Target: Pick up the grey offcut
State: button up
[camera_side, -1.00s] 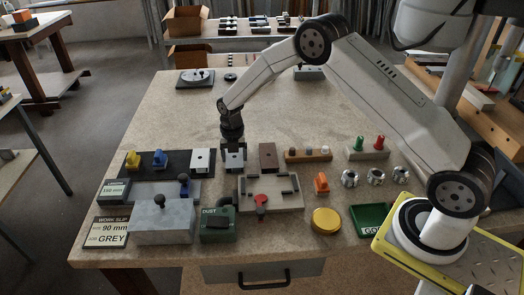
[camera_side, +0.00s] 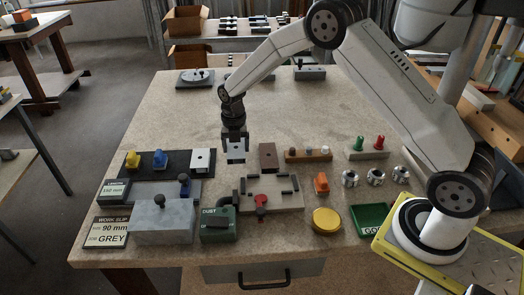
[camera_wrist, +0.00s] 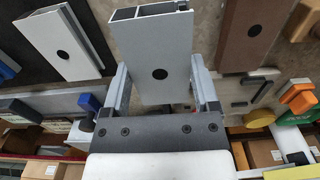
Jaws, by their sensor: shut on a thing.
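My gripper (camera_side: 235,140) is shut on the grey offcut (camera_side: 236,155), a short hollow profile with a dark round hole in its face. It hangs just above the bench between a white profile (camera_side: 201,161) and a brown profile (camera_side: 268,157). In the wrist view the grey offcut (camera_wrist: 157,45) sits between the two fingers, its open hollow end showing at the top. The white profile (camera_wrist: 62,42) lies to its left and the brown profile (camera_wrist: 250,30) to its right, both apart from it.
A fixture with a red knob (camera_side: 261,200) stands in front, beside a green DUST box (camera_side: 217,225) and a grey block (camera_side: 165,222). A work slip (camera_side: 111,232) reads 90 mm, GREY. A green tray (camera_side: 371,219) is at front right. The bench behind is mostly clear.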

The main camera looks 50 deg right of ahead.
jog(key=s+r, duration=0.8)
jog(key=s, duration=0.5)
jog(key=shift+a+r, duration=0.15)
jog(key=shift+r, duration=0.25)
dwell(0.4)
